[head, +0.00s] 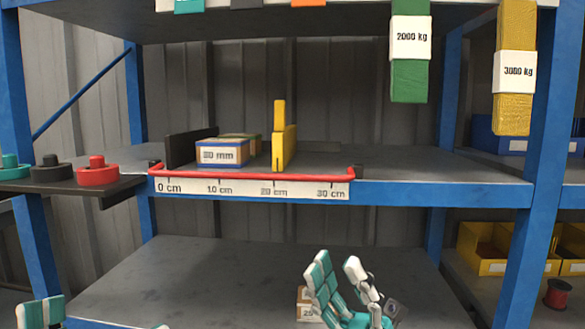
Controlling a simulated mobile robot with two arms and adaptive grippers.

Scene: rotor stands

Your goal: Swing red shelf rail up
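The red shelf rail (250,176) runs along the front edge of the middle blue shelf, low, just above the centimetre scale. Its ends bend back to dark brackets at the left and right. My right gripper (337,262) is below the rail's right part, in front of the lower shelf, fingers upward and apart, with nothing seen between them. It does not touch the rail. My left gripper (42,312) shows only partly at the bottom left, well below the rail; the rest is cut off by the frame edge.
Behind the rail stand a "80 mm" box (222,152), a black plate (188,147) and a yellow block (284,145). Green (410,80) and yellow (515,105) straps hang from above. A small box (307,305) sits behind my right gripper. The lower shelf's left half is clear.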

